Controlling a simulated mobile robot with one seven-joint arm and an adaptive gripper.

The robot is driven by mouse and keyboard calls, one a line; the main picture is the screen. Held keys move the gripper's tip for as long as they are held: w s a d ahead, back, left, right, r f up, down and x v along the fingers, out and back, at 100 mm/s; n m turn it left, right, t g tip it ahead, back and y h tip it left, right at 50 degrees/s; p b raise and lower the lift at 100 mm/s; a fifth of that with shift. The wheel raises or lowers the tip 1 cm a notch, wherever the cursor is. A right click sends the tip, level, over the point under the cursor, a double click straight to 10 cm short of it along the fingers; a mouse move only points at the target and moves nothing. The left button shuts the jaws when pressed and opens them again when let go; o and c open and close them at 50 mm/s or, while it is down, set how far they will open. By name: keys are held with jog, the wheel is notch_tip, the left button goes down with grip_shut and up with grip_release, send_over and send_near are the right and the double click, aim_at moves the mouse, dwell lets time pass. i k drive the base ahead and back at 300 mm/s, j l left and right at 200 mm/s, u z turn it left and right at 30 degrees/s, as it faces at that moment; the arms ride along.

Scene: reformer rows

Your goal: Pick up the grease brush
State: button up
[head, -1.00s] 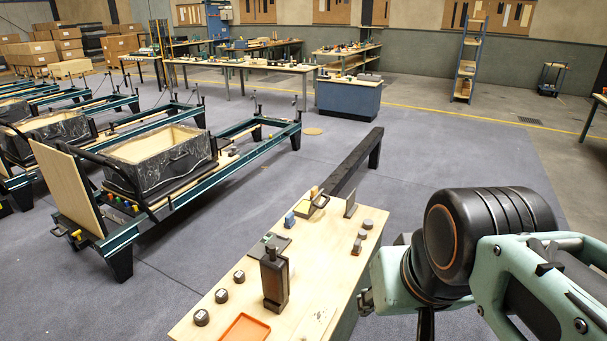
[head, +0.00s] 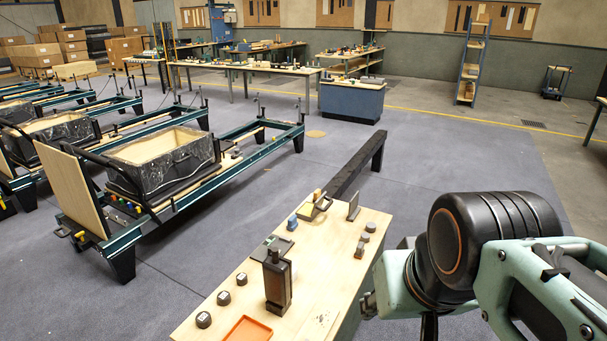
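The pale wooden bench top (head: 315,263) in front of me holds several small things. I cannot tell for sure which is the grease brush. A small item with a tan upright part (head: 317,195) stands by a dark looped piece at the bench's far end and may be it. A dark bottle-like block (head: 278,283) stands upright near an orange tray (head: 247,331). My mint-green and black arm fills the lower right, beside the bench.
Small dark round pots (head: 223,298) line the bench's left edge; more (head: 370,227) sit at its right. A grey upright plate (head: 353,207) and a blue block (head: 292,223) stand at the far end. A dark beam (head: 355,168) extends beyond. Reformer frames (head: 185,205) stand left; open floor lies right.

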aim_at(316, 195)
jog(key=j+u, duration=0.15)
jog(key=u, duration=0.35)
jog(key=j+u, duration=0.2)
jog(key=u, duration=0.25)
jog(key=i+j+u, duration=0.2)
jog(key=j, duration=0.3)
jog(key=i+j+u, duration=0.2)
jog(key=i+j, duration=0.15)
jog(key=j, duration=0.15)
jog(key=i+j+u, duration=0.4)
jog(key=i, duration=0.4)
jog(key=i+j+u, duration=0.2)
jog(key=i, duration=0.4)
jog(key=i+z, duration=0.3)
jog(key=i, duration=0.2)
jog(key=i+j+z, duration=0.3)
jog(key=i, duration=0.2)
jog(key=i+l+z, duration=0.1)
jog(key=i+z, duration=0.4)
jog(key=z, duration=0.2)
jog(key=i+z, duration=0.25)
jog(key=z, duration=0.15)
jog(key=i+l+z, duration=0.15)
jog(key=i+z, duration=0.65)
jog(key=z, duration=0.15)
